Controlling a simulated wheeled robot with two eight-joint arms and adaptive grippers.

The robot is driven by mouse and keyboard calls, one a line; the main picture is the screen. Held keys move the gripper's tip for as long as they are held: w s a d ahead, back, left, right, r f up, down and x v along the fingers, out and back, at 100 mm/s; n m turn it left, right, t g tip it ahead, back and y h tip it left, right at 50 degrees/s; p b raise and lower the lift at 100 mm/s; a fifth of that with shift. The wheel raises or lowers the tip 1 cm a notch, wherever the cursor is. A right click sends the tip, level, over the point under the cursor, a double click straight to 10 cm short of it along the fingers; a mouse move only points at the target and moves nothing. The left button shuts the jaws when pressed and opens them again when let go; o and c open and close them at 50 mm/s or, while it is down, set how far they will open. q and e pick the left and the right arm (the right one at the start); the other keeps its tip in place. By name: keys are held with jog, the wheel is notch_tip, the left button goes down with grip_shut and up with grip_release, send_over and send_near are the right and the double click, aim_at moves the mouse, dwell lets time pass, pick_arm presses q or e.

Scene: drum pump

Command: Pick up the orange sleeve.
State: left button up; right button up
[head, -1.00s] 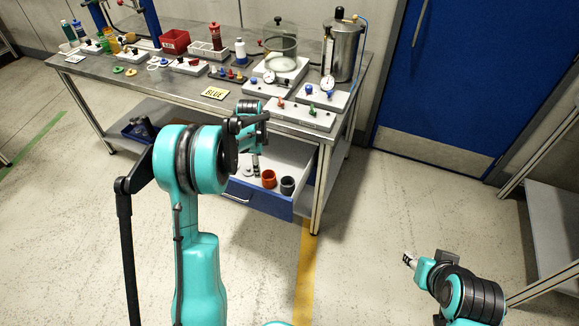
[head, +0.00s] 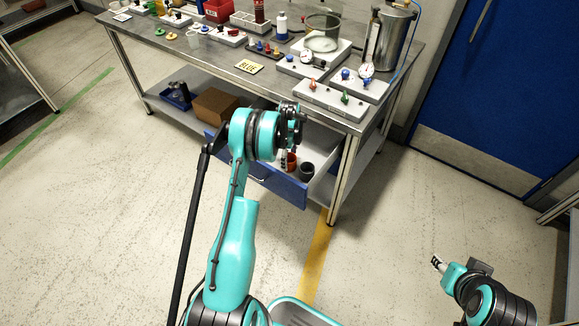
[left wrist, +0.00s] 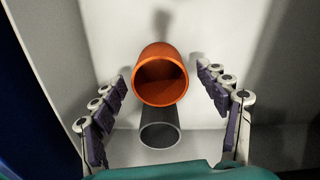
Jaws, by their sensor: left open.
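The orange sleeve (left wrist: 160,75) stands in the open blue-fronted drawer (head: 280,184), its hollow end facing the left wrist camera. It also shows in the head view (head: 292,161), partly hidden by my left gripper. A dark grey sleeve (left wrist: 160,133) stands close beside it, and also shows in the head view (head: 306,170). My left gripper (left wrist: 166,95) is open, with a finger on each side of the picture and the orange sleeve between them, not visibly touched. In the head view my left gripper (head: 291,150) hangs over the drawer. My right gripper (head: 437,263) is at lower right, its jaws too small to judge.
A cardboard box (head: 214,105) lies on the lower shelf. The floor in front is clear.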

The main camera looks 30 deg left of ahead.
pick_arm(q)
jog(key=shift+f, duration=0.3)
jog(key=shift+r, duration=0.1)
jog(key=shift+c, duration=0.3)
jog(key=c, duration=0.9)
jog(key=shift+r, duration=0.1)
